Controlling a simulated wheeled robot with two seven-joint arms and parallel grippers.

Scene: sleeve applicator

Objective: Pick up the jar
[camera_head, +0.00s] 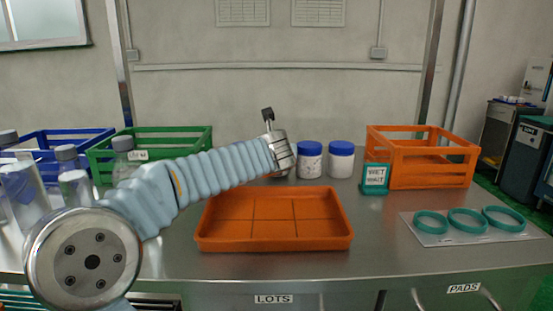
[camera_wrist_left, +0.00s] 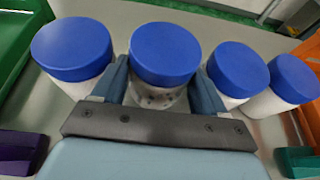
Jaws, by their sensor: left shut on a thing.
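My left gripper (camera_wrist_left: 162,90) is shut on a blue-lidded jar (camera_wrist_left: 163,56), with one finger on each side of it. This jar has a pale body with dark specks low down. Another blue-lidded jar (camera_wrist_left: 75,55) stands to its left, and two more, a nearer one (camera_wrist_left: 235,72) and a farther one (camera_wrist_left: 293,85), stand to its right. In the head view my left arm reaches to the back of the bench, and its wrist hides the fingers. Two white blue-lidded jars, one (camera_head: 309,162) and another (camera_head: 341,161), show right of the wrist. My right gripper is out of view.
An orange tray (camera_head: 273,243) lies on the bench in front. An orange crate (camera_head: 420,160), a small green sign (camera_head: 374,178) and teal rings (camera_head: 467,221) are at the right. A green crate (camera_head: 185,140), a blue crate (camera_head: 60,137) and clear bottles (camera_head: 75,185) are at the left.

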